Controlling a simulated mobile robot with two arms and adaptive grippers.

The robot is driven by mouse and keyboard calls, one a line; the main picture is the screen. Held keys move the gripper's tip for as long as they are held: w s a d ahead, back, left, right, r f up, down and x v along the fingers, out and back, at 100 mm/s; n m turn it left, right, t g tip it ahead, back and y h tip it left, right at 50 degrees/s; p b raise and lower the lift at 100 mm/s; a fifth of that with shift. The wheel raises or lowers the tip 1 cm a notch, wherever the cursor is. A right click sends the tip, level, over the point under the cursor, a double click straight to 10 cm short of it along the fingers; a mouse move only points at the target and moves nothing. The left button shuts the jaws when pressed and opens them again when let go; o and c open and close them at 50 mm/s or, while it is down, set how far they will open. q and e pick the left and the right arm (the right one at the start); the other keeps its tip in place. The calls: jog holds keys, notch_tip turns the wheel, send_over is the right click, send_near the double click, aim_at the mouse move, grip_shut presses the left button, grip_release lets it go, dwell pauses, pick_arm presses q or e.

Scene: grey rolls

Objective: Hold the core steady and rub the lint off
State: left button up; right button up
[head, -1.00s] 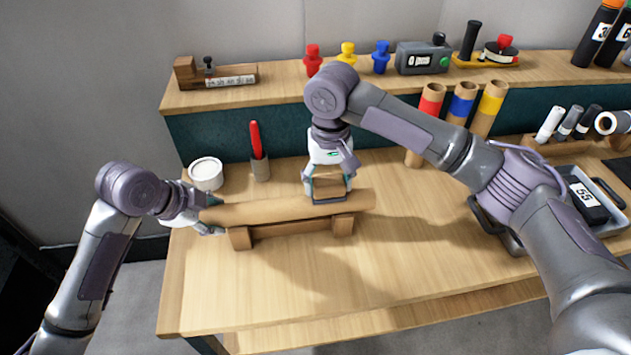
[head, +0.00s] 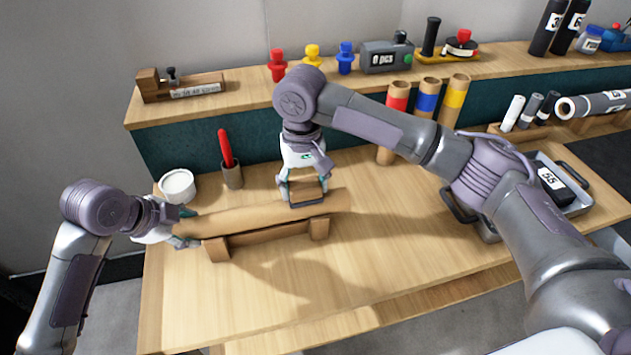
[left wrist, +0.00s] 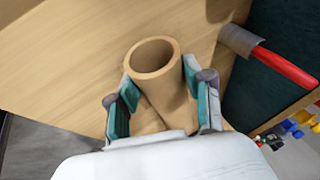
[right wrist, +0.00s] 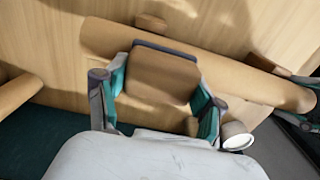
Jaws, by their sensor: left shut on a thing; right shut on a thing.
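The core is a brown cardboard tube (head: 245,216) lying across a wooden cradle (head: 268,237). My left gripper (head: 188,227) is shut on the core's left end; the left wrist view shows the tube's open mouth (left wrist: 151,54) between the fingers. My right gripper (head: 304,196) is shut on a wooden block (head: 307,186) with a dark pad beneath it. The block is over the right part of the core; it also shows in the right wrist view (right wrist: 163,73). I cannot tell whether the pad touches the core. No lint is discernible.
A white round tub (head: 177,186) and a holder (head: 232,175) with a red-handled tool stand behind the core. Banded tubes (head: 427,97) stand behind, and a tray (head: 583,201) with a black item labelled 55 lies right. The table's front is clear.

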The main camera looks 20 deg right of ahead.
aim_at(278, 203)
jog(key=shift+a, duration=2.75)
notch_tip(278, 203, up, 8)
jog(key=shift+d, duration=0.1)
pick_arm(q)
jog(key=o, duration=1.3)
jog(key=v, duration=1.2)
